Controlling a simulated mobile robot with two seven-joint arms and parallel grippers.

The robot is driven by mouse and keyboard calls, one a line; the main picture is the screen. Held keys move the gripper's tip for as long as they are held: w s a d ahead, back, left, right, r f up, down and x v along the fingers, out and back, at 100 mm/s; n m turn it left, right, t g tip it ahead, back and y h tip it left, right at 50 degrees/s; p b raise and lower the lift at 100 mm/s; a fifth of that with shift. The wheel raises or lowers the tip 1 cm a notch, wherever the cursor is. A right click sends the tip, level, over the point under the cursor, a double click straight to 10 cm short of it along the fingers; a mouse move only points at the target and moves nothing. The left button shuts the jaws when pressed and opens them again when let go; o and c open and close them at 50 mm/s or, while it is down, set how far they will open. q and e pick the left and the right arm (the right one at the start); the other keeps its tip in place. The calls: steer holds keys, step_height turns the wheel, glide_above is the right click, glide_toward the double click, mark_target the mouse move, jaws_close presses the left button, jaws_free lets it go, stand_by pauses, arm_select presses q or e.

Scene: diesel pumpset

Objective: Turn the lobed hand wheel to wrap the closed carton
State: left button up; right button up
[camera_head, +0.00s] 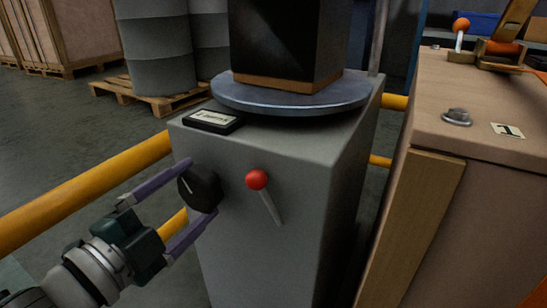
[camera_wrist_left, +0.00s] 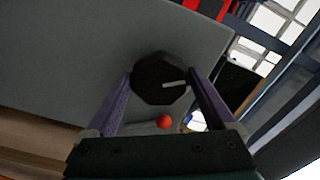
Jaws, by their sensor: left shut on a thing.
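The black lobed hand wheel (camera_head: 200,188) is on the front of a grey cabinet (camera_head: 270,170); it has a pale mark line. My left gripper (camera_head: 198,190) has one finger on each side of the wheel and is shut on it. The left wrist view shows the wheel (camera_wrist_left: 160,80) between the two purple fingers, its pale line pointing right. The dark carton (camera_head: 286,38), wrapped black above a brown bottom strip, stands on a round grey turntable (camera_head: 300,92) on the cabinet. The carton's top is out of frame. My right gripper is not in view.
A red-knobbed lever (camera_head: 257,180) sits right of the wheel. A small labelled display (camera_head: 213,121) lies on the cabinet top. A yellow rail (camera_head: 90,190) runs behind. A wooden bench (camera_head: 470,110) with an orange-handled clamp stands right. Grey drums (camera_head: 155,45) stand on a pallet behind.

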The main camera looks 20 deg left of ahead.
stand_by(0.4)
arm_select(q)
steer(key=o, duration=1.1)
steer(key=shift+s, duration=0.1)
steer(key=shift+s, duration=0.3)
steer(key=s+p, duration=0.1)
steer(key=s, duration=0.5)
steer(key=s+p, duration=0.1)
steer(key=s, duration=0.2)
steer(key=shift+s+a+p, duration=0.1)
steer(key=shift+a+p, duration=0.25)
steer(key=shift+a, duration=0.05)
